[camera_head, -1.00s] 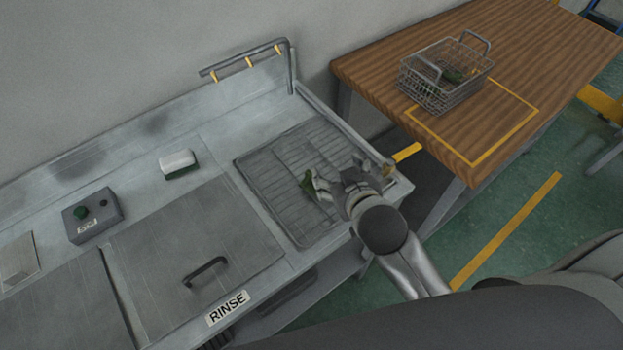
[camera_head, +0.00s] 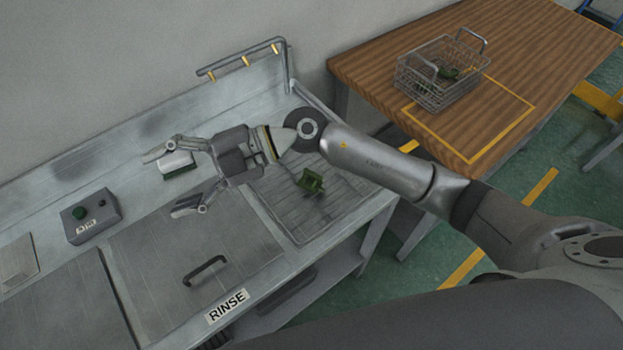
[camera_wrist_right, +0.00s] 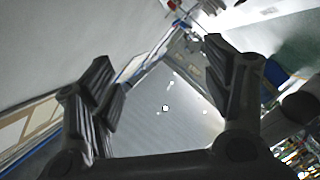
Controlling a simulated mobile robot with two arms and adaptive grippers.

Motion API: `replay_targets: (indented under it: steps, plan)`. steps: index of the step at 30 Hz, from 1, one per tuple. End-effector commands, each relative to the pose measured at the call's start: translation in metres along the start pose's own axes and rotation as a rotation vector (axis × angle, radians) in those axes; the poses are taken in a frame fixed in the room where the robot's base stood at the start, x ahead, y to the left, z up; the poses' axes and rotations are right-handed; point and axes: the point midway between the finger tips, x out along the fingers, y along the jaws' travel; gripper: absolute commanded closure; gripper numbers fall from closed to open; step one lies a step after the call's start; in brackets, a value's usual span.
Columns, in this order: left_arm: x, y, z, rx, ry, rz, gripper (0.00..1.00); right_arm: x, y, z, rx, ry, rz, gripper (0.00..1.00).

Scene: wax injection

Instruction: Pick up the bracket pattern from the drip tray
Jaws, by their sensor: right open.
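The green bracket pattern (camera_head: 311,181) lies on the ribbed drip tray (camera_head: 285,222) at the right end of the steel counter. My right gripper (camera_head: 163,182) is open and empty, its fingers pointing left above the counter, to the left of the pattern. The forearm passes over the far part of the tray and hides some of it. In the right wrist view my right gripper (camera_wrist_right: 160,75) also shows wide open with nothing between its fingers. The pattern cannot be made out in that view. My left gripper is not in view.
A wire basket (camera_head: 422,95) with green pieces inside stands on the wooden table (camera_head: 375,75) at right.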

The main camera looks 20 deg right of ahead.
Motion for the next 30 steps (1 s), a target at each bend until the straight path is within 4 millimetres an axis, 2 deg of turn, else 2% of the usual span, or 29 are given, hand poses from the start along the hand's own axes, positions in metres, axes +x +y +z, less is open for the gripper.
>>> replay_targets:
  steps: [3, 5, 8, 12, 15, 18, 22, 30]
  plan:
    - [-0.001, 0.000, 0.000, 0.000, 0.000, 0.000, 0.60, -0.017, -0.039, 0.038, -0.011, -0.132, -0.290, 0.27]
    - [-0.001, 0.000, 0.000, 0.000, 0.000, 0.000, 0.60, -0.035, -0.057, 0.059, -0.001, -0.221, -0.427, 0.27]
    - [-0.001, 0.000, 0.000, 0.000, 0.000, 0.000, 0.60, -0.077, -0.076, 0.097, 0.031, -0.405, -0.636, 0.27]
    - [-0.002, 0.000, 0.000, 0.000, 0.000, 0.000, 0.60, -0.149, -0.083, 0.138, 0.099, -0.683, -0.851, 0.27]
    - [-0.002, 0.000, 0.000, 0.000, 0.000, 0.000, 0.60, -0.191, -0.080, 0.153, 0.145, -0.847, -0.942, 0.27]
    - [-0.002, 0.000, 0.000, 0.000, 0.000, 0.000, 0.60, -0.219, -0.076, 0.160, 0.180, -0.954, -0.989, 0.27]
    - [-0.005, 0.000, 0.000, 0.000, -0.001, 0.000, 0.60, -0.232, -0.079, 0.166, 0.200, -1.005, -1.013, 0.27]
    - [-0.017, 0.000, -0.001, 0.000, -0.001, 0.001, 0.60, -0.226, -0.110, 0.190, 0.201, -1.003, -1.014, 0.27]
